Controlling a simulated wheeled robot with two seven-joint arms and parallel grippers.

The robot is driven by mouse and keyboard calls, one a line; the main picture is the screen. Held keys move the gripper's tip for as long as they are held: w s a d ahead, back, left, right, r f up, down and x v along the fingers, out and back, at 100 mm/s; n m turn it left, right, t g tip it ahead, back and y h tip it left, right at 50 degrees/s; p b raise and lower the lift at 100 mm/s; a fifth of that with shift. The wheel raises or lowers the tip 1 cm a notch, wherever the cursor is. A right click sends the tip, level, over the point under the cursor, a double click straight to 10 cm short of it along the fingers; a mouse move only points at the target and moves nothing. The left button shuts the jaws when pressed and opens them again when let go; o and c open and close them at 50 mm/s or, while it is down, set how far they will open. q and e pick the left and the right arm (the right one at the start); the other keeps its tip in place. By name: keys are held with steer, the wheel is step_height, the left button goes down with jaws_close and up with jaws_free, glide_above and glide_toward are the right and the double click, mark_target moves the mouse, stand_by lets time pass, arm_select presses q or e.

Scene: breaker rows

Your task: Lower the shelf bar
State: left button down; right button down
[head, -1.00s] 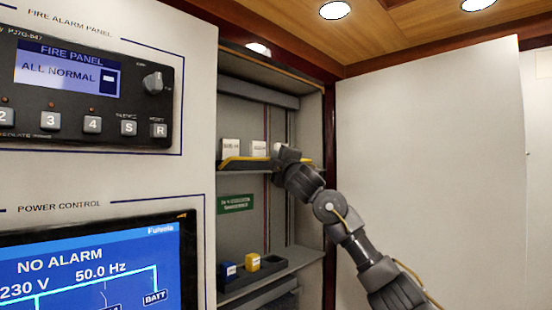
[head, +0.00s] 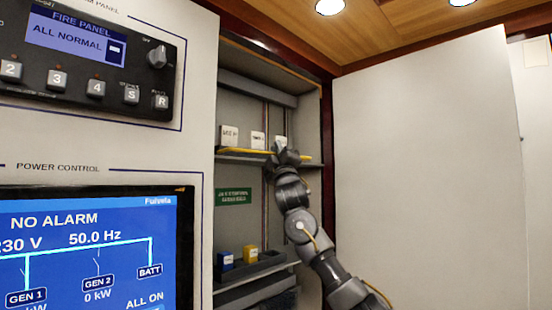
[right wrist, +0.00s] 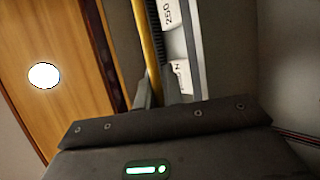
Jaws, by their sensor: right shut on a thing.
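The shelf bar (head: 238,151) is a thin yellow bar along the front of the upper cabinet shelf, below several white labelled blocks such as this block (head: 229,136). My right gripper (head: 286,155) is shut on the bar near its right part and hides that stretch. In the right wrist view the yellow bar (right wrist: 151,45) runs down to the gripper, beside white blocks (right wrist: 180,78); the grip itself is mostly hidden behind the gripper body. My left gripper is not in view.
A green sign (head: 234,197) is between the shelves. The fire panel (head: 95,60) and power screen (head: 90,250) are left. An open white door (head: 430,170) stands right.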

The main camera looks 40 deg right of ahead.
steer(key=shift+f+m+h, duration=0.2)
steer(key=shift+m+h, duration=0.1)
steer(key=shift+m, duration=0.1)
steer(key=c, duration=1.5)
jaws_free()
steer(key=shift+c, duration=0.2)
steer(key=shift+r, duration=0.1)
steer(key=shift+s+b, duration=0.1)
steer(key=shift+b, duration=0.2)
steer(key=b+v, duration=0.6)
steer(key=v, duration=0.4)
steer(key=shift+f+b, duration=0.4)
steer(key=shift+f, duration=0.05)
steer(key=shift+s+d, duration=0.1)
steer(key=shift+s, duration=0.05)
